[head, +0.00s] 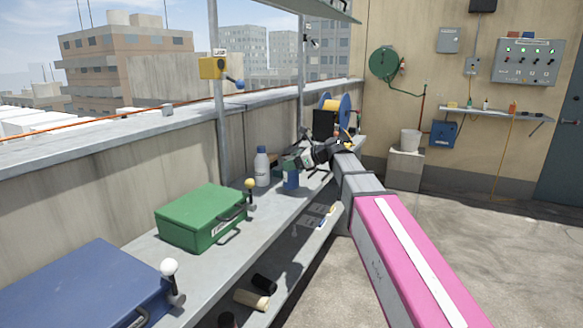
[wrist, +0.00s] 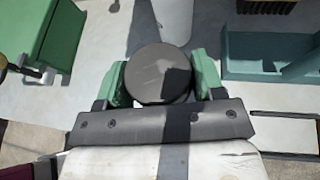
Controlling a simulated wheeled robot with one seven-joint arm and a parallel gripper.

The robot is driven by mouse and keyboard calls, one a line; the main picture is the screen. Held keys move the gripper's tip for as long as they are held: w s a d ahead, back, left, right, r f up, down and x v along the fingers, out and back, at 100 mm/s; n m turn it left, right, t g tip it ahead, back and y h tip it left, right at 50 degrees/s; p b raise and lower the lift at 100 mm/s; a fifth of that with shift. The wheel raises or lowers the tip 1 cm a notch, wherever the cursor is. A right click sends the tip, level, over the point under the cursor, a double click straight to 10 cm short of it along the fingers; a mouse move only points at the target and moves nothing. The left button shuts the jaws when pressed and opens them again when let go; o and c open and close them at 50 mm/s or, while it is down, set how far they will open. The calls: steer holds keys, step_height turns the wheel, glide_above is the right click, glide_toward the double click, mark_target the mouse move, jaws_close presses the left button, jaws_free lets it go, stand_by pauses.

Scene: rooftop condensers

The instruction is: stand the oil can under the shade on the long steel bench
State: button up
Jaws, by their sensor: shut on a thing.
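The long steel bench (head: 222,262) runs along the parapet, away from me, with a shade panel (head: 310,8) over its far part. My gripper (head: 308,158) is over the bench's far part, beyond the green case. In the wrist view its green fingers (wrist: 160,82) are shut on a dark, round-topped can (wrist: 158,72), which I take to be the oil can. In the head view a blue body (head: 291,179) shows just below the fingers and looks upright. I cannot tell whether its base touches the bench; its underside is hidden.
A green case (head: 200,218) and a blue case (head: 85,285) lie on the nearer bench. A white bottle (head: 262,167) stands left of my gripper. A blue reel (head: 340,108) is beyond. A teal bin (wrist: 265,68) is at right in the wrist view. A lower shelf holds small items.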

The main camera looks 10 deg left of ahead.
steer(key=shift+f, duration=0.65)
steer(key=shift+f, duration=0.2)
steer(key=o, duration=1.1)
steer(key=shift+r, duration=0.1)
